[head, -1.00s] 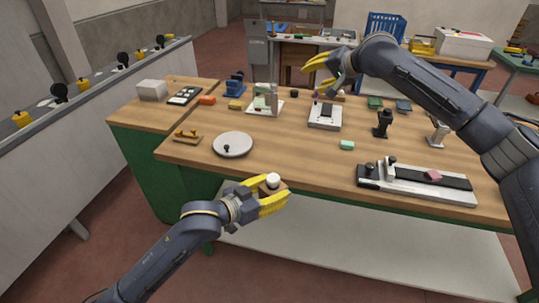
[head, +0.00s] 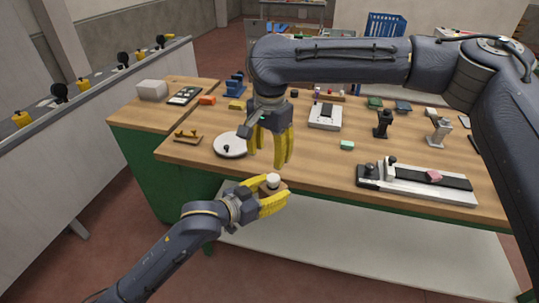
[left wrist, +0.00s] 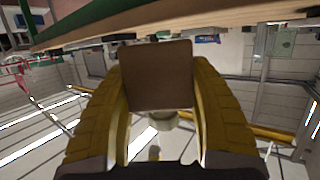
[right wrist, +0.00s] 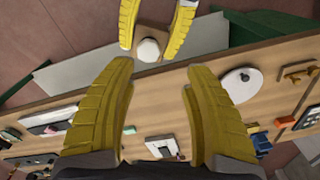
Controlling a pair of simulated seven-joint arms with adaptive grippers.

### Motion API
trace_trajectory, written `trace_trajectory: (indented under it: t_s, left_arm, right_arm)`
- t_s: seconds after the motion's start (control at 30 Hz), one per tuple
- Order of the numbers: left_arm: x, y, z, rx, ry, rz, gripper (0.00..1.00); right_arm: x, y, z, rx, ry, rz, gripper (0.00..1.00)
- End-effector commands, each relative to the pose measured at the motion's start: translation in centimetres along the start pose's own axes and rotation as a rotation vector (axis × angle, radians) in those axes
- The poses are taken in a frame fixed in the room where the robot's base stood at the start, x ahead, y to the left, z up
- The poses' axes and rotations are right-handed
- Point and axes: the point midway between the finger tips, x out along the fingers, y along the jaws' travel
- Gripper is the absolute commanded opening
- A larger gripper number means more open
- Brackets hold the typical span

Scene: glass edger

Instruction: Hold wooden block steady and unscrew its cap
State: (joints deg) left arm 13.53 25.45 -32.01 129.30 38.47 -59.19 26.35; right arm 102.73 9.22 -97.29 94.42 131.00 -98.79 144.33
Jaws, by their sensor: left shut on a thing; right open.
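The wooden block (head: 280,186) is held in my left gripper (head: 272,194), in front of the table's near edge. Its white cap (head: 272,180) sits on top, facing up. In the left wrist view the block (left wrist: 156,75) fills the space between the yellow fingers, and the cap is partly hidden beyond it. My right gripper (head: 269,162) is open and empty, fingers pointing down, just above the cap and apart from it. In the right wrist view the cap (right wrist: 149,50) lies ahead of the open fingers (right wrist: 160,75), with the block (right wrist: 152,35) around it.
The wooden table (head: 310,165) lies behind the grippers. A round grey plate (head: 228,150) with a black knob is on it to the left. A long black-and-white fixture (head: 415,184) with a pink piece is at the right. A small green block (head: 347,145) lies near the middle.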

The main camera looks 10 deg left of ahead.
Motion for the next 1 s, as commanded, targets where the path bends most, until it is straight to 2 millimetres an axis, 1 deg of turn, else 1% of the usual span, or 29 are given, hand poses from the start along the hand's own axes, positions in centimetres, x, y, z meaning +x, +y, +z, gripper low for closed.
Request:
trace_trajectory:
  t_s: [0.17,0.5,0.7,0.83,1.0]
  left_arm:
    - [0.0,0.0,-0.1,0.000,0.001,0.000,0.00]
    - [0.0,0.0,-0.1,0.000,0.001,0.000,0.00]
    - [0.0,0.0,-0.1,0.000,0.001,0.000,0.00]
    - [0.0,0.0,-0.1,0.000,0.001,0.000,0.00]
    - [0.0,0.0,-0.1,0.000,0.001,0.000,0.00]
  right_arm:
    - [0.8,0.8,0.5,0.011,0.009,0.041,0.51]
    - [5.0,1.0,0.5,0.012,0.007,0.043,0.51]
    - [6.9,1.0,0.5,0.011,0.009,0.041,0.51]
    - [7.7,1.1,0.5,0.012,0.009,0.041,0.51]
    - [8.1,1.1,0.4,0.012,0.011,0.040,0.51]
